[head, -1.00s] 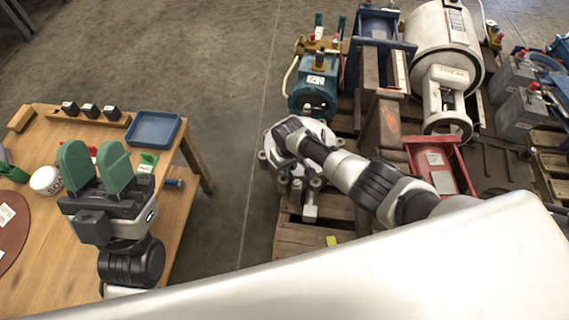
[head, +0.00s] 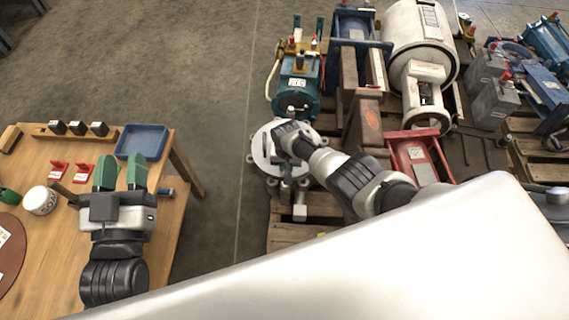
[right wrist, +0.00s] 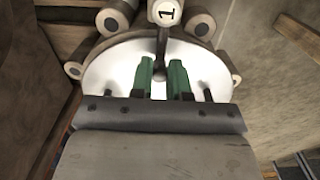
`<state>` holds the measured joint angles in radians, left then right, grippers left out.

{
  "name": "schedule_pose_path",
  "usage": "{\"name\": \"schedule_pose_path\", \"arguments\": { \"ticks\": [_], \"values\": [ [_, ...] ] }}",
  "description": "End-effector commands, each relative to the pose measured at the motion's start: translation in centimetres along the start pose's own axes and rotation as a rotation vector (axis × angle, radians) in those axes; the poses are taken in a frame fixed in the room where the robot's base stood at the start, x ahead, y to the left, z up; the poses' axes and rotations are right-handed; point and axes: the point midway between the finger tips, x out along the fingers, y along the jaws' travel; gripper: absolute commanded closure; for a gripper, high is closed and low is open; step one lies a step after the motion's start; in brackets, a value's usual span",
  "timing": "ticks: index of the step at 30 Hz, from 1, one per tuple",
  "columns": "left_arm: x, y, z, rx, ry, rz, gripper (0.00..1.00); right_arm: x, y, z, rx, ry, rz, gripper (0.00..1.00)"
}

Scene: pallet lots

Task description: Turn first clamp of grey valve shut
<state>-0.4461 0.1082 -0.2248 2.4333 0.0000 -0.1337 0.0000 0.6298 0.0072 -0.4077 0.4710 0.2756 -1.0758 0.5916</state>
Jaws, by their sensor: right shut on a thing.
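In the head view my own arm hides these fingers. My left gripper (head: 121,175) is open and empty above the wooden table.
The wooden table (head: 60,255) at left holds a blue tray (head: 142,141), a white round container (head: 40,200) and red pieces (head: 82,171). A teal tank (head: 298,90), a white tank (head: 418,40) and a red frame (head: 418,155) crowd the pallets. Bare floor lies between table and pallets.

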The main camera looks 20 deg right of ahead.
Motion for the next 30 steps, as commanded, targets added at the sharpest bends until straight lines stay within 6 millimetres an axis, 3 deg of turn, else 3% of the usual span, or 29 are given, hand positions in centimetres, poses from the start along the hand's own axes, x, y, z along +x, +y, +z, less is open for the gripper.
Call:
{"name": "schedule_pose_path", "arguments": {
  "ticks": [15, 16, 20, 30],
  "values": [
    [-0.03, -0.06, 0.27, 0.001, -0.022, -0.002, 0.62, -0.06, 0.17, -0.12, 0.020, 0.002, 0.001, 1.00],
    [-0.03, -0.07, 0.27, 0.001, -0.022, -0.002, 0.62, -0.06, 0.18, -0.12, 0.020, 0.002, 0.001, 0.81],
    [-0.03, -0.07, 0.27, 0.001, -0.022, -0.002, 0.62, -0.06, 0.15, -0.10, 0.019, 0.002, 0.001, 0.61],
    [-0.02, -0.07, 0.21, 0.001, -0.022, -0.002, 0.62, -0.11, 0.11, -0.04, 0.018, 0.001, 0.000, 0.58]
  ]
}}
